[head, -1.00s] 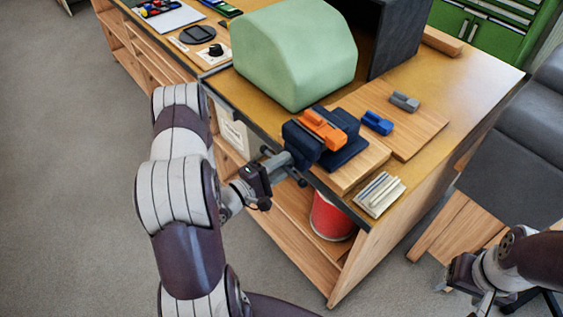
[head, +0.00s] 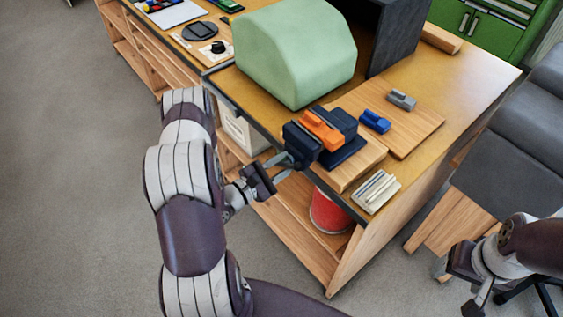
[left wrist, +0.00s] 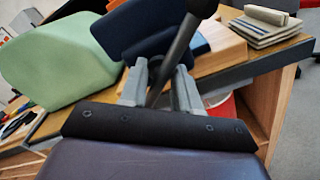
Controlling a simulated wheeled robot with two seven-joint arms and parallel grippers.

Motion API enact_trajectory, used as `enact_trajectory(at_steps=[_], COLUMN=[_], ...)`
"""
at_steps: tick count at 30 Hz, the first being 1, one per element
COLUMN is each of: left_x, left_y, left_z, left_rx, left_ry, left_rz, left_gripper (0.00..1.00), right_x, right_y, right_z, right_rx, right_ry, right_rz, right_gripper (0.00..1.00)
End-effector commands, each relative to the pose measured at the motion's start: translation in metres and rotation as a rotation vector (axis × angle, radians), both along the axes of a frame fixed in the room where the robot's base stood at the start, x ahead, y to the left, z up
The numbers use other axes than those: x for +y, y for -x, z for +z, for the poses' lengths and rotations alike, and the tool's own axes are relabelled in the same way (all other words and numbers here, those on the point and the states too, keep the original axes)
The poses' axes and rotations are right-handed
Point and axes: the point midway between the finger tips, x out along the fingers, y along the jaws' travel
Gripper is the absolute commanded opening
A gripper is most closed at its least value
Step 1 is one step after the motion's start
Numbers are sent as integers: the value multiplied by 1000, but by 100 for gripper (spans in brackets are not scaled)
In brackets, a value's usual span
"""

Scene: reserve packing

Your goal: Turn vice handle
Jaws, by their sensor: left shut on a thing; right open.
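A dark blue vice (head: 345,152) is fixed near the front corner of the bench, with an orange block (head: 322,130) between its jaws. In the left wrist view the vice body (left wrist: 150,28) fills the top middle. My left gripper (head: 284,160) is at the vice's left side. In the left wrist view its two grey fingers (left wrist: 160,84) are shut on the dark bar of the vice handle (left wrist: 180,42), which runs up at a slant between them. My right gripper (head: 468,284) is open and empty at the lower right, away from the bench.
A green rounded housing (head: 293,55) stands behind the vice. A blue block (head: 375,121) and a grey block (head: 402,99) lie on a wooden board right of it. A red bucket (head: 328,212) is on the shelf below.

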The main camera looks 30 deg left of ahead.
Motion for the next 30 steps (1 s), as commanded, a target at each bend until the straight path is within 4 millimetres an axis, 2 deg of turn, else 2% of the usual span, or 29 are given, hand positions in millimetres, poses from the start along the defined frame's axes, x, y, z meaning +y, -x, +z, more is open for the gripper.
enact_trajectory(at_steps=[17,18,19,20,30], left_x=[0,0,0,0,2], left_y=[0,-1,-1,0,3], left_z=[0,0,0,0,-1], left_rx=[9,8,8,8,10], left_ry=[26,26,26,26,26], left_rz=[-3,-2,-2,-2,1], left_gripper=[0,45,54,57,57], right_x=[0,0,0,0,0], right_y=[0,0,0,0,0], right_z=[1,1,2,1,0], right_rx=[0,0,0,0,0], right_ry=[0,0,0,0,0], right_rz=[0,0,0,0,0], right_gripper=[72,72,72,72,72])
